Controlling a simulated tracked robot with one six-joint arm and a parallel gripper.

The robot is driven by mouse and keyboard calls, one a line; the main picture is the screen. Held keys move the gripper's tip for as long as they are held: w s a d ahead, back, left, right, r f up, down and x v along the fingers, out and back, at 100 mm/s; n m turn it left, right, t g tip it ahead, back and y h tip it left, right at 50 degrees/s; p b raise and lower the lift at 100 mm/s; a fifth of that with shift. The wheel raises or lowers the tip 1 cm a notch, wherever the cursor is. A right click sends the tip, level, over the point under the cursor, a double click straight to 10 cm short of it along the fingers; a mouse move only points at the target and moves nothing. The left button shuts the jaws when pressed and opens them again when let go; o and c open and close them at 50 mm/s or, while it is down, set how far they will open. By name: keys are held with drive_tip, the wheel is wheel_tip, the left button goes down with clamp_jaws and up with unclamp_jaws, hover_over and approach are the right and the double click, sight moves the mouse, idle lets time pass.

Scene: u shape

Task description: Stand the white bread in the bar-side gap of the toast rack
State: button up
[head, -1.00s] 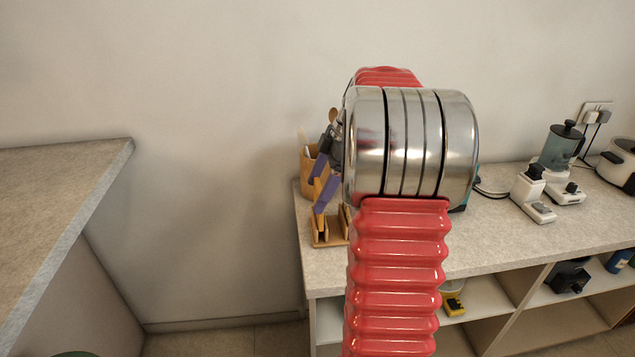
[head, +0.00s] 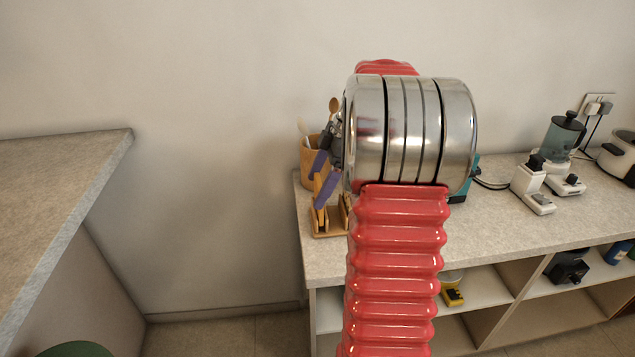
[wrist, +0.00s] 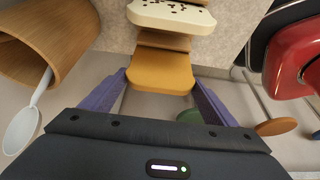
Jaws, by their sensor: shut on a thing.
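The bread is a tan-orange slice (wrist: 160,72) between the two purple fingers of my gripper (wrist: 160,82) in the wrist view. My gripper is shut on it. In the head view the slice (head: 318,186) stands upright between the purple fingers (head: 322,178), just left of my arm. The wooden toast rack (head: 328,233) is at the counter's left end, directly below. Part of the rack's wood (wrist: 164,41) shows beyond the slice in the wrist view. The slice's lower edge is hidden, so I cannot tell whether it is inside a gap.
A pale, dark-speckled slab (wrist: 172,14) lies beyond the rack wood. A wooden utensil pot (head: 313,165) stands close behind the rack; it also shows in the wrist view (wrist: 50,40). The counter front (head: 490,225) is clear.

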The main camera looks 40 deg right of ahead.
drive_tip(key=shift+f, duration=0.9)
drive_tip(key=o, duration=0.7)
drive_tip(key=shift+s+r, duration=0.1)
drive_tip(key=shift+r, duration=3.95)
